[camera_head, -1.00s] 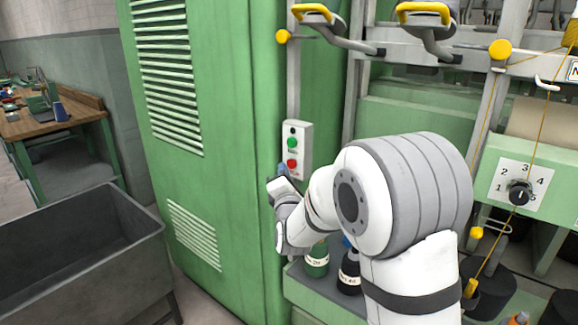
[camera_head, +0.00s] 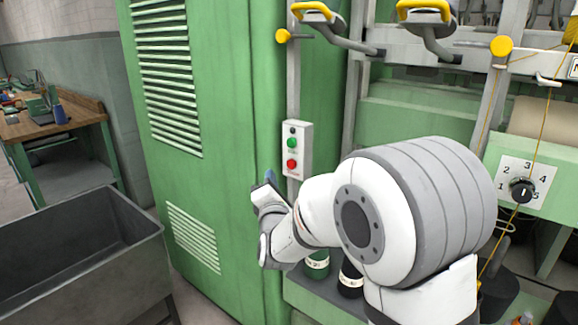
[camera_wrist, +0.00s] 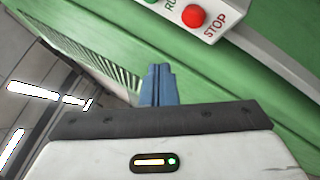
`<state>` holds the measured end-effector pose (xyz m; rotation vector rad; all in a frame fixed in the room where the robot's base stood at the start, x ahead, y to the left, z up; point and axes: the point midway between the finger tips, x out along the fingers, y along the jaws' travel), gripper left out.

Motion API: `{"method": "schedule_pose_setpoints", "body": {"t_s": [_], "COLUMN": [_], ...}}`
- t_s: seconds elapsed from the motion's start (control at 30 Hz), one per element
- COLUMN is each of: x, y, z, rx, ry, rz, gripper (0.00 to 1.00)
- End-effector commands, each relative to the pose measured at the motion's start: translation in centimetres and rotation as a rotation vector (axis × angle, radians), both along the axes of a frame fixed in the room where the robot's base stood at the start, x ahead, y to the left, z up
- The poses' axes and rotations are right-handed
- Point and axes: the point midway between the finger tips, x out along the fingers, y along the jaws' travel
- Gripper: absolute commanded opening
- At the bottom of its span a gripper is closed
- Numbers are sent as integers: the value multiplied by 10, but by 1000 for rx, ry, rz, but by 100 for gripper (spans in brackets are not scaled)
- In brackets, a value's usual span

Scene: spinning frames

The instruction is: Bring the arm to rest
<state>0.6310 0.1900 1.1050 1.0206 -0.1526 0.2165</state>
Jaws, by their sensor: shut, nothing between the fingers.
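My arm is in the middle of the head view, folded in front of the green machine. My gripper (camera_head: 270,177) is at the left end of the arm, its blue fingertips in front of the green cabinet, below and left of the button box (camera_head: 297,150). In the wrist view the blue fingers of my gripper (camera_wrist: 157,84) are together with nothing between them. The button box also shows at the top of the wrist view (camera_wrist: 222,22), with its red STOP button (camera_wrist: 193,16). The fingers are apart from the box in the picture.
The tall green cabinet (camera_head: 235,120) stands close behind my gripper. A grey metal bin (camera_head: 130,255) is at lower left and a wooden workbench (camera_head: 80,115) at far left. A dial (camera_head: 521,190) and yellow-handled levers (camera_head: 425,8) are at the right.

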Motion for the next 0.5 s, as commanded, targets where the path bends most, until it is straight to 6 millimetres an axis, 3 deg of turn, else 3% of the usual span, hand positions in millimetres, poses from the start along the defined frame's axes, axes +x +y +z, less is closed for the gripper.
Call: {"method": "schedule_pose_setpoints", "body": {"t_s": [0.33, 0.5], "x": [-1, -13], "y": [-6, -30], "z": [1, -4], "rx": [51, 304], "ry": [45, 272], "rz": [18, 72], "gripper": [0, 0]}}
